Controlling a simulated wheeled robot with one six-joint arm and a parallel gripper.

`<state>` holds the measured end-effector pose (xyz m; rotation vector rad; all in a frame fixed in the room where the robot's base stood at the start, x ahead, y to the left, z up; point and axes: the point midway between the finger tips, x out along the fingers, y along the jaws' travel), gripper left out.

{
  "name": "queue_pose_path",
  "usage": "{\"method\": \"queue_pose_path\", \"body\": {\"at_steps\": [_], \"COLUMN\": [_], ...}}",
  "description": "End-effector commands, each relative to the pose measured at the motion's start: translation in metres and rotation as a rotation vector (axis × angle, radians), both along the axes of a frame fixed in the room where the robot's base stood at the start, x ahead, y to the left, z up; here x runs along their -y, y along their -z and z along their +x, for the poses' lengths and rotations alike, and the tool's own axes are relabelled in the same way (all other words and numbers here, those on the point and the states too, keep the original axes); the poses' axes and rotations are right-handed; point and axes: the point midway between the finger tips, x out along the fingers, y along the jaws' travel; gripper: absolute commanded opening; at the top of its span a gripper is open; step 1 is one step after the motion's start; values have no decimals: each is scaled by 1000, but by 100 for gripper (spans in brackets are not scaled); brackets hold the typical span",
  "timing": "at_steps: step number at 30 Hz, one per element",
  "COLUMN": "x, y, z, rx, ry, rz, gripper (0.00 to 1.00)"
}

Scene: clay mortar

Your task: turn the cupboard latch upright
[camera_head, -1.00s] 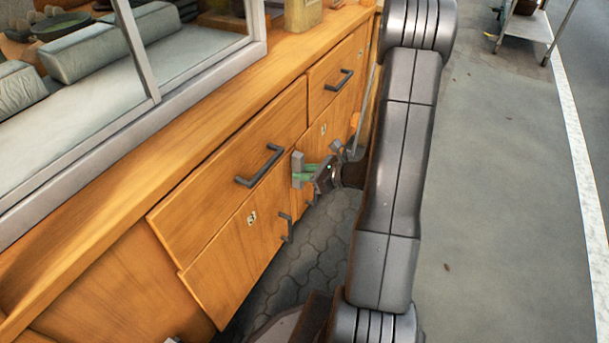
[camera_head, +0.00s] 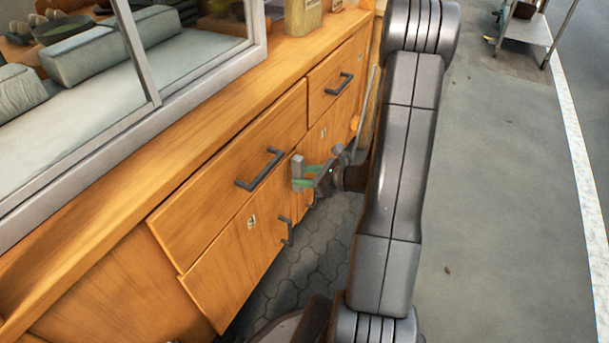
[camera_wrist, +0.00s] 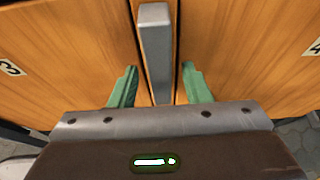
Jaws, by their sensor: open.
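The cupboard latch (camera_wrist: 155,45) is a grey metal bar at the seam between two wooden doors. In the wrist view it runs lengthwise between the green fingers of my gripper (camera_wrist: 157,88), with a gap on both sides. My gripper is open and touches neither side of the bar there. In the head view the latch (camera_head: 297,171) shows as a short grey upright piece at the cupboard front, with my gripper (camera_head: 310,176) at it. My arm hides part of the doors behind.
The left door (camera_head: 235,255) bears a number label and a dark handle (camera_head: 287,230). Drawers with dark handles (camera_head: 260,168) sit above, under a wooden counter (camera_head: 200,115). Paved floor (camera_head: 315,250) lies below; open pavement (camera_head: 490,200) lies to the right of my arm.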

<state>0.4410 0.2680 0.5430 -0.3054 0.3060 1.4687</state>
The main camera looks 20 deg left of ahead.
Motion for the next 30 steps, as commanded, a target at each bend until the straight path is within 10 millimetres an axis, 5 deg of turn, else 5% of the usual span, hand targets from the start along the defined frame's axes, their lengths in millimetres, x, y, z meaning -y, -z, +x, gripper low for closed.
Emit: {"method": "queue_pose_path", "body": {"at_steps": [18,30], "x": [108,122], "y": [-47,-51], "z": [-9,-11], "rx": [1,0], "ry": [3,0], "rz": [0,0], "gripper": [44,44]}}
